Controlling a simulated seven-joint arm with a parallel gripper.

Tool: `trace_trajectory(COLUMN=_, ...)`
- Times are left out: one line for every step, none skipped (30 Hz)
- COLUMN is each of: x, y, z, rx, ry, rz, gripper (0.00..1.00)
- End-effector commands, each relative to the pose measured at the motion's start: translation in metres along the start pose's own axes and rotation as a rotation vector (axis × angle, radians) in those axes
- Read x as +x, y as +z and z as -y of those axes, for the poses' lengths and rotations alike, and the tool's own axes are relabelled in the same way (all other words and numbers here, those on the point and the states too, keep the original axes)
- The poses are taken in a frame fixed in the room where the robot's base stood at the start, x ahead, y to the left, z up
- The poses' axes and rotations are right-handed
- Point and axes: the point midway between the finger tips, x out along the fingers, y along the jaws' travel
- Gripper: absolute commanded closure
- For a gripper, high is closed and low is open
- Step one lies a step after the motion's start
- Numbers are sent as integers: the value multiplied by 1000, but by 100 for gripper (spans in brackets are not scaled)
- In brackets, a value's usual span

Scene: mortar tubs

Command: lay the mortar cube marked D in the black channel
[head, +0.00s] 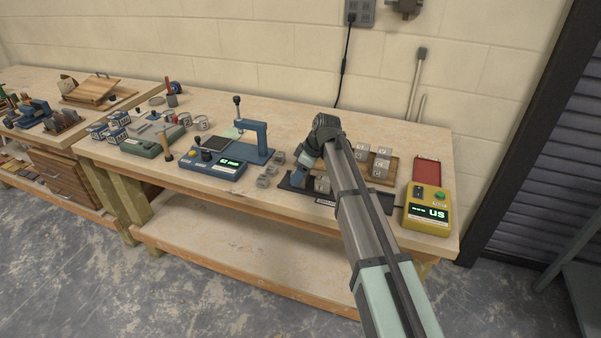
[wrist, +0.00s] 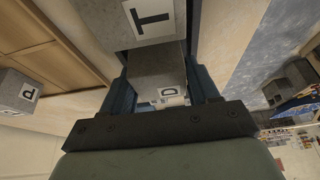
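In the wrist view the grey mortar cube marked D (wrist: 160,72) is between the two blue fingers of my gripper (wrist: 160,80), which appear shut on it. My gripper's dark crossbar hides part of this cube. In the head view my gripper (head: 301,174) is low over the left part of the black channel (head: 290,187). Whether the cube D touches the channel floor cannot be told. Another grey cube, whose letter looks like T (wrist: 150,20), is right beside D in the wrist view. A cube (head: 322,185) sits in the channel in the head view, partly beside my arm.
A wooden board (head: 394,176) with several lettered cubes lies behind the channel. A yellow device (head: 428,209) and a red tray (head: 427,172) are at the right. Several small loose cubes (head: 266,181) and a blue press (head: 252,142) are at the left.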

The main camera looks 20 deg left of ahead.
Motion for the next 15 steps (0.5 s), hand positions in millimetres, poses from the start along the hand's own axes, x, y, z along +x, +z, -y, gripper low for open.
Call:
trace_trajectory(x=0, y=0, z=0, rx=0, ry=0, rz=0, gripper=35)
trace_trajectory(x=0, y=0, z=0, rx=0, ry=0, rz=0, gripper=32)
trace_trajectory(x=0, y=0, z=0, rx=0, ry=0, rz=0, gripper=28)
trace_trajectory(x=0, y=0, z=0, rx=0, ry=0, rz=0, gripper=25)
trace_trajectory(x=0, y=0, z=0, rx=0, ry=0, rz=0, gripper=22)
trace_trajectory(x=0, y=0, z=0, rx=0, ry=0, rz=0, gripper=18)
trace_trajectory(x=0, y=0, z=0, rx=0, ry=0, rz=0, gripper=17)
trace_trajectory(x=0, y=0, z=0, rx=0, ry=0, rz=0, gripper=17)
trace_trajectory(x=0, y=0, z=0, rx=0, ry=0, rz=0, gripper=17)
trace_trajectory(x=0, y=0, z=0, rx=0, ry=0, rz=0, gripper=17)
trace_trajectory(x=0, y=0, z=0, rx=0, ry=0, rz=0, gripper=17)
trace_trajectory(x=0, y=0, z=0, rx=0, ry=0, rz=0, gripper=17)
trace_trajectory(x=0, y=0, z=0, rx=0, ry=0, rz=0, gripper=17)
trace_trajectory(x=-1, y=0, z=0, rx=0, ry=0, rz=0, gripper=17)
trace_trajectory(x=-2, y=-1, z=0, rx=0, ry=0, rz=0, gripper=17)
